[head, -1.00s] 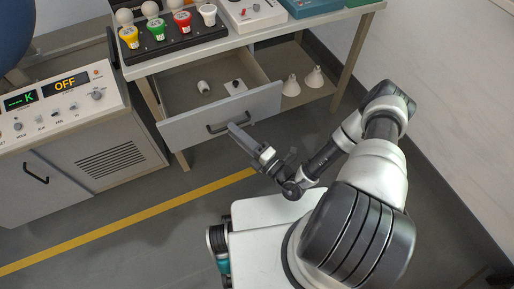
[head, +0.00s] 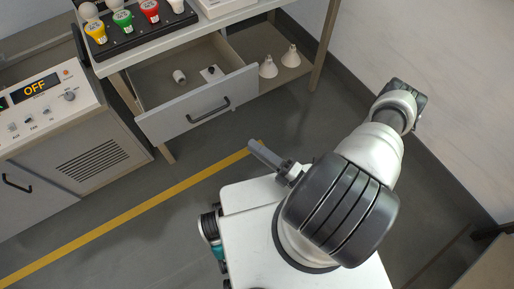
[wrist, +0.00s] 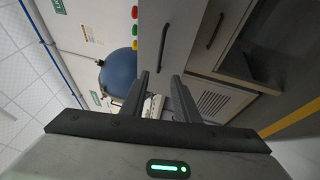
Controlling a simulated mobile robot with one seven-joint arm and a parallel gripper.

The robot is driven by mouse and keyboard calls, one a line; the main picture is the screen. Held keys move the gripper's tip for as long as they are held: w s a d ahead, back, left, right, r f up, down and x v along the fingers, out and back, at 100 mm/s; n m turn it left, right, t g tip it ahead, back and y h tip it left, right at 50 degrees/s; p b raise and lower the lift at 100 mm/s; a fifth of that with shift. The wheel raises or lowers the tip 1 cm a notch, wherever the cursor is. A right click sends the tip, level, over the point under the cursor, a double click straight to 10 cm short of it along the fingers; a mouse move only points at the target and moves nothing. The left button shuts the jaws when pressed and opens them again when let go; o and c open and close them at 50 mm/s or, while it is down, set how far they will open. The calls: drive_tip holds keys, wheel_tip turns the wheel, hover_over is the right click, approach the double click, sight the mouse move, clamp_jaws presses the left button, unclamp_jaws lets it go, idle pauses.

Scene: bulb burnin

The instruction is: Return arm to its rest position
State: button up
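My gripper (head: 262,152) shows in the head view beside my white base, in front of the open drawer (head: 196,106) and apart from its handle. In the wrist view my gripper (wrist: 162,88) has its two dark fingers spread with a gap between them, and nothing is held there. My arm is folded back over my base on the right. The drawer front also shows in the wrist view (wrist: 151,38).
Two white cone-shaped bulbs (head: 268,67) stand on a lower shelf. A bench with coloured bulbs (head: 123,20) is above. A control cabinet (head: 80,130) stands left. Floor between is clear.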

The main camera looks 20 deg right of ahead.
idle(0.4)
drive_tip(key=s+d+r+m+g+h+p, duration=0.1)
drive_tip(key=r+m+g+h+p, duration=0.2)
drive_tip(key=r, duration=1.7)
drive_tip(key=s+r+m+g+h+p, duration=0.2)
drive_tip(key=r+m+h+p, duration=0.3)
drive_tip(key=r+m+p, duration=0.4)
drive_tip(key=s+d+r+m+g+h+p, duration=0.1)
drive_tip(key=r+m+g+h+p, duration=0.3)
drive_tip(key=r+m, duration=1)
wheel_tip(320, 180, up, 18)
drive_tip(key=s+g+p, duration=0.1)
drive_tip(key=p, duration=0.1)
drive_tip(key=shift+d+r+m+h+p, duration=0.15)
drive_tip(key=shift+d+m+h+p, duration=0.15)
drive_tip(key=shift+p, duration=0.05)
